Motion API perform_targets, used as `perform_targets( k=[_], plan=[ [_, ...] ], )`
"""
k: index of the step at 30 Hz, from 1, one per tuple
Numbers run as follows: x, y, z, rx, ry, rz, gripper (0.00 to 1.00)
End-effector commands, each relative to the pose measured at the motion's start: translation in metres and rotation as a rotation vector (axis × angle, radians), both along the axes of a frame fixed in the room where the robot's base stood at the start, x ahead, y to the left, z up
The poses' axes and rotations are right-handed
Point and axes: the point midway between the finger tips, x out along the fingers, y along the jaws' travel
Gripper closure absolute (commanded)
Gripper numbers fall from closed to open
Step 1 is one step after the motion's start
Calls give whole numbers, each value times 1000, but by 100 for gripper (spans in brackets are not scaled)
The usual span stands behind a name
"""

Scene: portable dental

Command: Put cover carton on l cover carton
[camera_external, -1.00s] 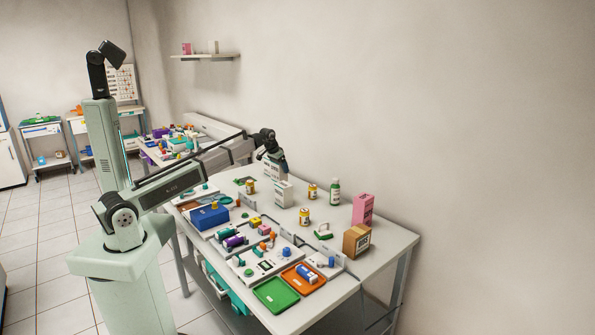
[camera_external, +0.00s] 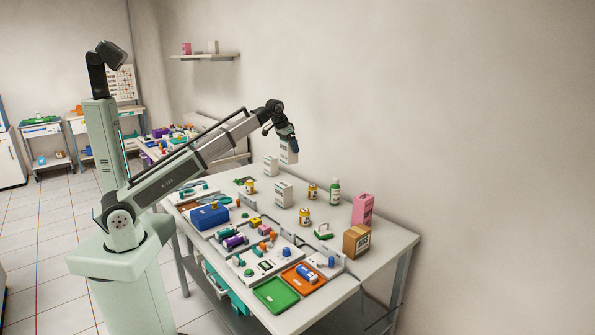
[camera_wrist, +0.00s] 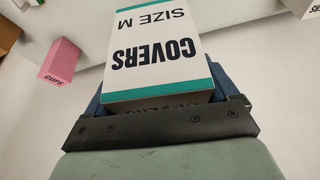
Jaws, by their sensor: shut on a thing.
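My gripper (camera_external: 289,143) is shut on a white cover carton (camera_external: 289,154) with teal edges. The carton is held in the air above the back of the table, apart from what stands below. In the wrist view, the held carton (camera_wrist: 155,50) reads "COVERS SIZE M" upside down between the fingers (camera_wrist: 160,108). Two other white cartons stand upright on the table: one (camera_external: 284,195) below the held carton, and one (camera_external: 270,166) farther back to the left. Their print is too small to tell which is the L cover carton.
A pink box (camera_external: 363,209) and a brown box (camera_external: 357,240) stand at the right. Trays (camera_external: 277,295) and a blue box (camera_external: 208,216) fill the front. The pink box (camera_wrist: 62,62) reads "CUPS".

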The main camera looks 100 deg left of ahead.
Motion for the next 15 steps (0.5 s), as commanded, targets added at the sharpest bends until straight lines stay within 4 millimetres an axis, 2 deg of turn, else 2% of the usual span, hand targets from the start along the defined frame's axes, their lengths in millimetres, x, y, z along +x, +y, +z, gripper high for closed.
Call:
perform_targets(
  k=[1, 4, 10, 15],
  plan=[
    [-15, -9, -1, 1, -1, 28, 46],
    [-26, -13, -9, 1, 0, 87, 46],
    [-28, -13, -16, 0, 0, 139, 46],
    [-29, -14, -38, -1, 2, 141, 46]
  ],
)
